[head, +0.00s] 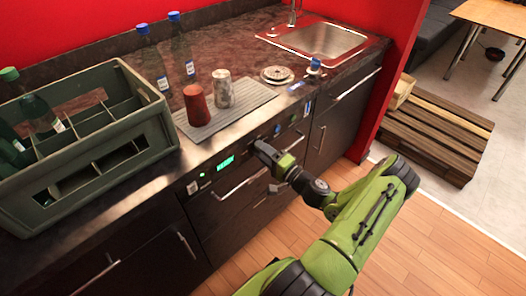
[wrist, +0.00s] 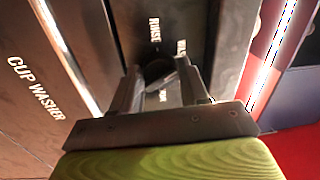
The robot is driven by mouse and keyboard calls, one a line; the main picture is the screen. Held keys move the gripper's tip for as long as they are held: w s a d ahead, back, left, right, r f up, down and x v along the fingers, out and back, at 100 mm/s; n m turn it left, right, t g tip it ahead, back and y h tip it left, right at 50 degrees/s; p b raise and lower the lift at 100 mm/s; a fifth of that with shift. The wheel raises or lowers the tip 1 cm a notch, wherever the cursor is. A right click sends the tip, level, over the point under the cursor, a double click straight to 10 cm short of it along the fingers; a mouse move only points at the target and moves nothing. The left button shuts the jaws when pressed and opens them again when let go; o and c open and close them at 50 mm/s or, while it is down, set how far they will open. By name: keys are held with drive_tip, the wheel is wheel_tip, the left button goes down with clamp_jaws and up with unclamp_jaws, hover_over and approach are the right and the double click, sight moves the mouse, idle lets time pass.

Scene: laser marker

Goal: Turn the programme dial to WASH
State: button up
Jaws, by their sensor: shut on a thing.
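The dark programme dial (wrist: 157,70) shows in the wrist view between the fingertips of my gripper (wrist: 158,80). My gripper is shut on the dial, one finger on each side. The word RINSE (wrist: 155,30) is readable beyond the dial, and a partly hidden label starting WA (wrist: 181,47) is to its right. Another label shows between the fingers, too covered to read. Which label the dial points to cannot be told. In the head view my gripper (head: 270,156) reaches the front panel of the counter, and the dial is hidden behind it.
The panel with CUP WASHER lettering (wrist: 48,88) and a green display (head: 225,163) lies left of my gripper. Bar handles (head: 240,186) stick out below. On the counter are a green crate (head: 85,150), a red cup (head: 196,105) and a sink (head: 320,38).

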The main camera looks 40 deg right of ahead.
drive_tip(key=shift+f, duration=0.2)
drive_tip(key=o, duration=1)
drive_tip(key=shift+r, duration=0.1)
drive_tip(key=s, duration=0.5)
drive_tip(key=s+p, duration=0.1)
drive_tip(key=s, duration=0.4)
drive_tip(key=s+d+f+p, duration=0.1)
drive_tip(key=s, duration=0.4)
drive_tip(key=shift+s+f, duration=0.1)
drive_tip(key=shift+s, duration=0.3)
